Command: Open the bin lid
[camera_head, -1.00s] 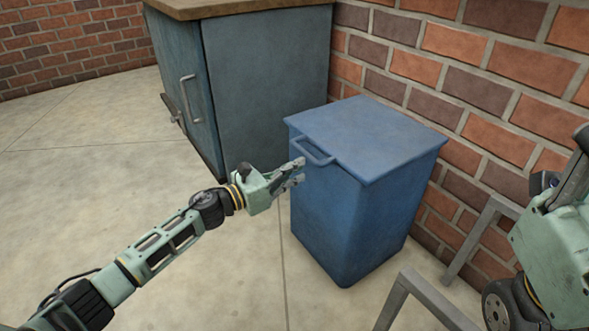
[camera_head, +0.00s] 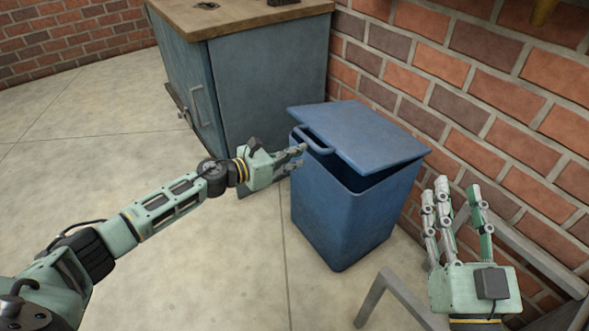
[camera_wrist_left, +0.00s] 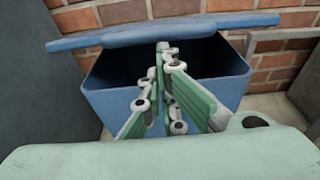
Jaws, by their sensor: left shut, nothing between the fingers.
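The blue bin (camera_head: 335,215) stands on the floor, its blue lid (camera_head: 360,138) tilted up with a dark gap beneath. The grey-blue handle (camera_head: 314,143) is on the lid's left edge. My left gripper (camera_head: 300,156) is shut and empty at the bin's left rim, just under the handle; contact is unclear. In the left wrist view my left gripper's fingers (camera_wrist_left: 164,58) come together before the dark bin opening, and the lid edge (camera_wrist_left: 150,32) lies above them. My right gripper (camera_head: 455,205) points up, fingers spread and empty, right of the bin.
A blue-grey cabinet (camera_head: 265,90) with a wooden top stands behind the bin to the left. A brick wall (camera_head: 460,70) runs behind and right. A grey metal frame (camera_head: 395,290) stands at the front right. The floor left is clear.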

